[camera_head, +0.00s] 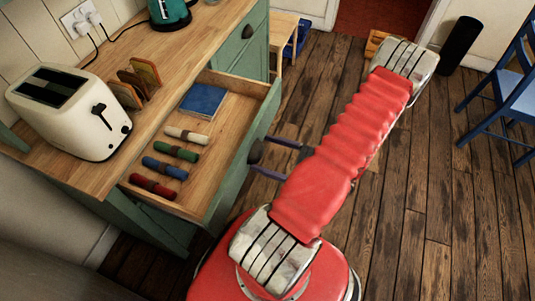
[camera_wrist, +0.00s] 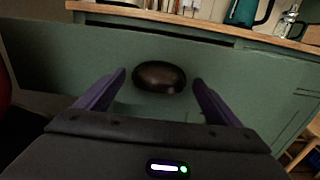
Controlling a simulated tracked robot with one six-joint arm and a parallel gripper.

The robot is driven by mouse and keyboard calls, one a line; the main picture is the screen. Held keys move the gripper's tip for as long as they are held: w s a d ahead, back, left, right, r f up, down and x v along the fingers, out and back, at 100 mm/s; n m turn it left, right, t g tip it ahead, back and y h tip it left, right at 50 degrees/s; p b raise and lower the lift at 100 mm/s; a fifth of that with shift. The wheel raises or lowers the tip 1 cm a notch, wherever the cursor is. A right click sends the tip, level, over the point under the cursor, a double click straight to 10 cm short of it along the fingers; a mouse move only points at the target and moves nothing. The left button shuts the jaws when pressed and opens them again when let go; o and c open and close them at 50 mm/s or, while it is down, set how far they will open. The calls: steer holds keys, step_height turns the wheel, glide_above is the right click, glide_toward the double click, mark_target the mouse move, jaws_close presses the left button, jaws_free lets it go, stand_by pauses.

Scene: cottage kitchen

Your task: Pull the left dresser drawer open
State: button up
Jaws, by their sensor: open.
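The left dresser drawer (camera_head: 226,165) stands pulled out from the green dresser in the head view, its inside in plain sight. Its green front (camera_wrist: 70,62) fills much of the wrist view. A dark round knob (camera_head: 256,151) sits on that front, and it also shows in the wrist view (camera_wrist: 160,77). My gripper (camera_wrist: 160,84) is open, with one purple finger on each side of the knob and a visible gap to both. In the head view the fingers (camera_head: 279,157) reach toward the drawer front, partly hidden by my red arm.
The drawer holds a blue book (camera_head: 203,101) and several coloured rolls (camera_head: 176,151). A cream toaster (camera_head: 70,112), a toast rack (camera_head: 137,84) and a teal kettle (camera_head: 169,13) stand on the worktop. A blue chair (camera_head: 510,90) stands right. Wooden floor (camera_head: 425,205) is clear between.

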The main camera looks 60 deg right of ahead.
steer(key=s+d, duration=0.2)
steer(key=s, duration=1.1)
steer(key=shift+s+d, duration=0.25)
steer(key=shift+s, duration=0.05)
steer(key=shift+f, duration=0.1)
stand_by(0.5)
